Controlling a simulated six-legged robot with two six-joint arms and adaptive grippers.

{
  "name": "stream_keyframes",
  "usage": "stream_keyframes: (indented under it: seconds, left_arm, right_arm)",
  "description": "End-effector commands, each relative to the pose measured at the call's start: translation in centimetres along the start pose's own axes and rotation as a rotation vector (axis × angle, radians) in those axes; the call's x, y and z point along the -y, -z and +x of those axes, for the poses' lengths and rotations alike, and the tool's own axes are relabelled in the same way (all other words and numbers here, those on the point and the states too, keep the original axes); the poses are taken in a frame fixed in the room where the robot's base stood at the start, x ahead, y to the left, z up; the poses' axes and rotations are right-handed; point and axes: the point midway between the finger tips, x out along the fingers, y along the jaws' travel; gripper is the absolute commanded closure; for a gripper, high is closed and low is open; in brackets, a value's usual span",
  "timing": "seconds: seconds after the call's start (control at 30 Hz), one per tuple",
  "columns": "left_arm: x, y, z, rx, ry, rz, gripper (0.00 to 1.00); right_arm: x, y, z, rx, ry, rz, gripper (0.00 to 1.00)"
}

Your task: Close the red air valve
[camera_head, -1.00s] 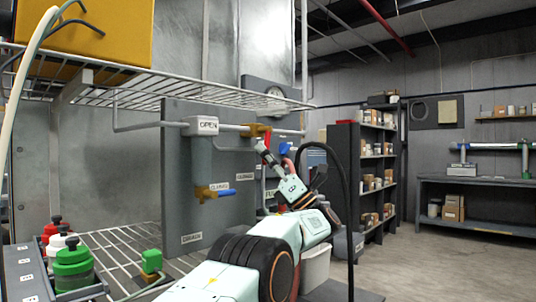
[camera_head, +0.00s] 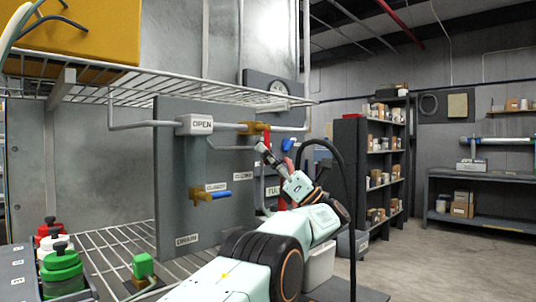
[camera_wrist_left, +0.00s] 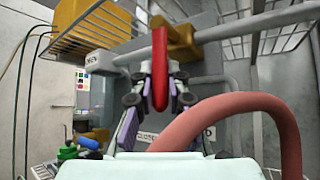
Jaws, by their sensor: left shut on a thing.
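The air valve has a brass-coloured body (camera_head: 256,128) on the grey pipe, to the right of the OPEN sign (camera_head: 202,124). Its red lever (camera_wrist_left: 160,58) shows in the left wrist view, pointing out toward the camera. My left gripper (camera_head: 262,149) is at the valve, just below the brass body. In the left wrist view its two fingers (camera_wrist_left: 159,88) are shut on the red lever, one on each side. In the head view the fingers and arm largely hide the lever. My right gripper is not in view.
A wire shelf (camera_head: 190,92) runs above. Bottles with green (camera_head: 62,260) and red caps stand at lower left. Open floor lies right.

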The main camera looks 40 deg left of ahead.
Motion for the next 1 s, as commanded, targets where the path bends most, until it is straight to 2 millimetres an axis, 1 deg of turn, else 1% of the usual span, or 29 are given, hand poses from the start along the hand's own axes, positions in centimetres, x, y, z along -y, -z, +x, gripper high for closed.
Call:
stream_keyframes:
  seconds: [0.2,0.23,0.5,1.0]
  left_arm:
    - [0.04,-0.18,0.09,-0.001,0.000,-0.005,1.00]
    - [0.05,-0.19,0.09,-0.001,0.000,-0.004,0.86]
    - [0.17,-0.17,-0.04,0.000,0.000,-0.003,0.63]
    - [0.22,-0.16,-0.08,0.001,0.001,0.000,0.63]
  right_arm:
    - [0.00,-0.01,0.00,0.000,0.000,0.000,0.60]
    - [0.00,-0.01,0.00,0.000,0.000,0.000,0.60]
    - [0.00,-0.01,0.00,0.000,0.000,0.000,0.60]
    - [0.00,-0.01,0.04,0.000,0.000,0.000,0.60]
